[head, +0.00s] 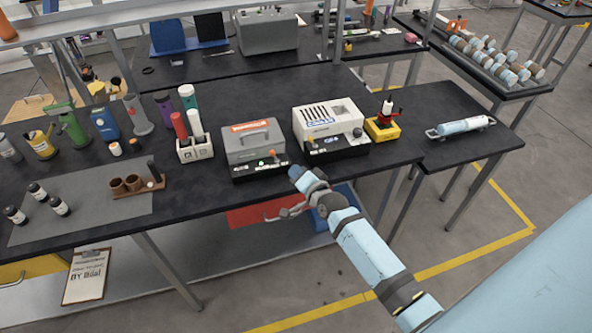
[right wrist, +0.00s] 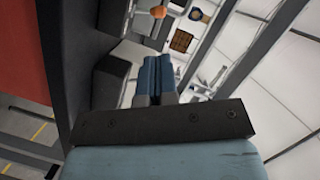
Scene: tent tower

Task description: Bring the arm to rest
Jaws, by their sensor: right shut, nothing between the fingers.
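My right arm reaches in from the lower right in the head view. Its gripper (head: 297,174) is at the front edge of the black worktable (head: 225,195), just in front of the grey and white devices. In the right wrist view the two blue fingers of the right gripper (right wrist: 153,75) lie side by side, closed, with nothing held between them. My left gripper is not in view.
A grey toolbox-like device (head: 252,142) and a white device (head: 328,120) stand near the right gripper. Bottles (head: 75,130) and a brown holder (head: 135,184) stand at left. A side table (head: 440,105) holds a light-blue cylinder (head: 462,126). Open floor (head: 490,240) lies at right.

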